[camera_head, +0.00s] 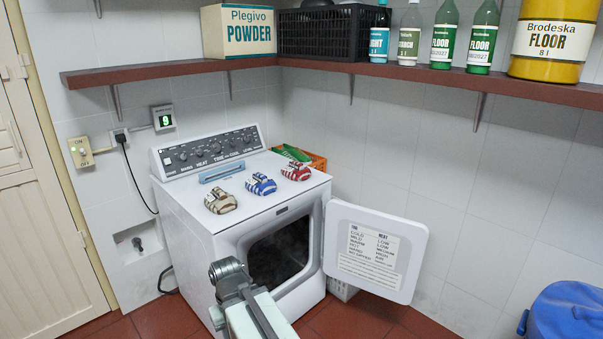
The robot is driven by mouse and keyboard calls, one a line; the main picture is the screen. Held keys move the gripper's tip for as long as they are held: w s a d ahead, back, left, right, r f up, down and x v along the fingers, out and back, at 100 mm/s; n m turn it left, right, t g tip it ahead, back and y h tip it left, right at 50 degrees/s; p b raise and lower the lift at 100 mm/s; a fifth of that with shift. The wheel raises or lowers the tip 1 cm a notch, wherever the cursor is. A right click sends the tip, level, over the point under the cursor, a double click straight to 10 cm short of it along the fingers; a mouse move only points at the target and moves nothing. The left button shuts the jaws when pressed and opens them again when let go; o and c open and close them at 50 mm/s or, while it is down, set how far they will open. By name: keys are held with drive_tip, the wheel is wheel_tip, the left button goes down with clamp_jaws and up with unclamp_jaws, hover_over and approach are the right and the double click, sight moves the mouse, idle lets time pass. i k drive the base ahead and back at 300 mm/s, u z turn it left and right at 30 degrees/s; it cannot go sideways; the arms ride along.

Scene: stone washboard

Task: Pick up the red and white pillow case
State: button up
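The red and white pillow case (296,171) lies as a small folded striped bundle on top of the white dryer (180,212), near its right rear edge. It is the rightmost of three similar bundles. My arm rises from the bottom of the picture in front of the dryer, and its grey end with my gripper (229,269) is below and left of the red bundle, well apart from it. The fingers are not clear at this angle, so I cannot tell whether they are open or shut. Nothing held is visible.
A blue and white bundle (261,184) and a brown and white bundle (220,202) lie left of the red one. A light blue bar (222,171) is behind them. An orange crate (318,161) stands behind. The open dryer door (375,250) juts right. A brown shelf (400,75) hangs above.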

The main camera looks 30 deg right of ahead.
sight(295, 171)
drive_tip(key=z, duration=0.15)
drive_tip(key=i, duration=0.85)
drive_tip(key=u, duration=0.05)
